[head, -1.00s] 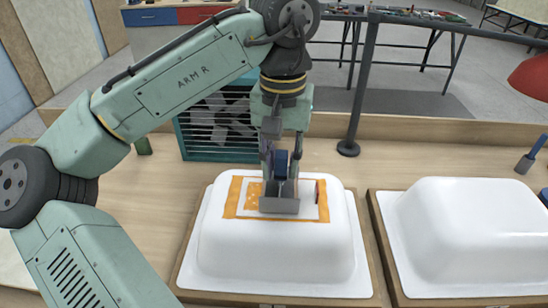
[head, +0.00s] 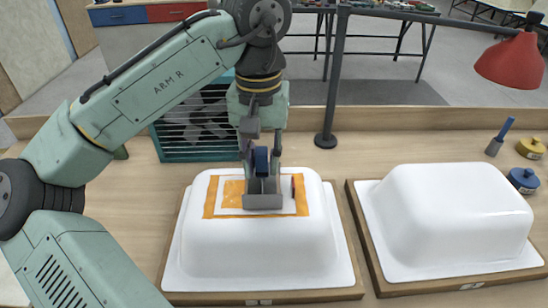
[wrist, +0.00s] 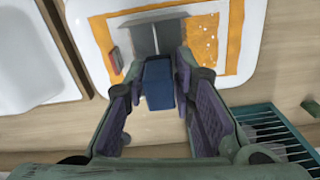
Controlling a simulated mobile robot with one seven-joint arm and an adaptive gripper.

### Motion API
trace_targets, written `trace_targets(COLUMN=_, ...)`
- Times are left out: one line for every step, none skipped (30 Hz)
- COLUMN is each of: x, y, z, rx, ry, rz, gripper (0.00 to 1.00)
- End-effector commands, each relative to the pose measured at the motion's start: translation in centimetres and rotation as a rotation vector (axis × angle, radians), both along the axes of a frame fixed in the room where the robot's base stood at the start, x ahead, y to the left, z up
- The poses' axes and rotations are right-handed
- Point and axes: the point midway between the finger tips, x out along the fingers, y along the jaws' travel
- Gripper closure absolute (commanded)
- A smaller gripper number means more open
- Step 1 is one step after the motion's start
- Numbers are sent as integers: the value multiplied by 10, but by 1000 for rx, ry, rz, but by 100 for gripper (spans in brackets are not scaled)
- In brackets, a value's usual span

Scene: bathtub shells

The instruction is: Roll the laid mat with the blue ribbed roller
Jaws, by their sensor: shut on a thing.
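My gripper (head: 261,168) is shut on a tool with a blue handle (wrist: 159,84) and a wide grey head (head: 262,202). I cannot make out ribs on this head or tell whether it is a roller. The head is at the top of the left white tub shell (head: 260,262), inside an orange rectangular border (head: 208,205). Within the border lies a pale area (head: 221,192), apparently the mat, with a white-speckled orange patch (head: 233,190) left of the tool. The tool and gripper hide the middle. Contact with the surface cannot be told.
A second white shell (head: 450,215) on a wooden board stands to the right. A small red-sided thing (head: 293,187) is inside the border. A teal slatted crate (head: 190,130) and a lamp post (head: 330,90) stand behind. A blue-handled tool (head: 500,137) and pots (head: 523,180) are far right.

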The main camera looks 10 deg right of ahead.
Motion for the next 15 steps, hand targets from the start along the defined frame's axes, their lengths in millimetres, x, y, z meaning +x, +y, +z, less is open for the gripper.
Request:
trace_targets(x=1, y=5, z=-1, rx=4, ry=2, rz=4, gripper=100)
trace_targets(x=1, y=7, z=0, rx=5, ry=1, rz=4, gripper=100)
trace_targets(x=1, y=8, z=0, rx=5, ry=1, rz=3, gripper=100)
trace_targets(x=2, y=9, z=0, rx=4, ry=0, rz=3, gripper=100)
trace_targets(x=2, y=10, z=0, rx=4, ry=0, rz=3, gripper=100)
trace_targets(x=2, y=12, z=1, rx=4, ry=0, rz=3, gripper=100)
trace_targets(x=3, y=14, z=1, rx=4, ry=0, rz=4, gripper=100)
trace_targets(x=3, y=16, z=1, rx=4, ry=0, rz=5, gripper=100)
trace_targets(x=4, y=20, z=1, rx=4, ry=0, rz=6, gripper=100)
trace_targets(x=5, y=22, z=2, rx=4, ry=0, rz=6, gripper=100)
trace_targets(x=5, y=25, z=2, rx=4, ry=0, rz=6, gripper=100)
trace_targets(x=6, y=29, z=2, rx=4, ry=0, rz=6, gripper=100)
trace_targets(x=6, y=31, z=3, rx=4, ry=0, rz=6, gripper=100)
trace_targets(x=7, y=34, z=3, rx=4, ry=0, rz=5, gripper=100)
trace_targets(x=7, y=37, z=3, rx=3, ry=0, rz=5, gripper=100)
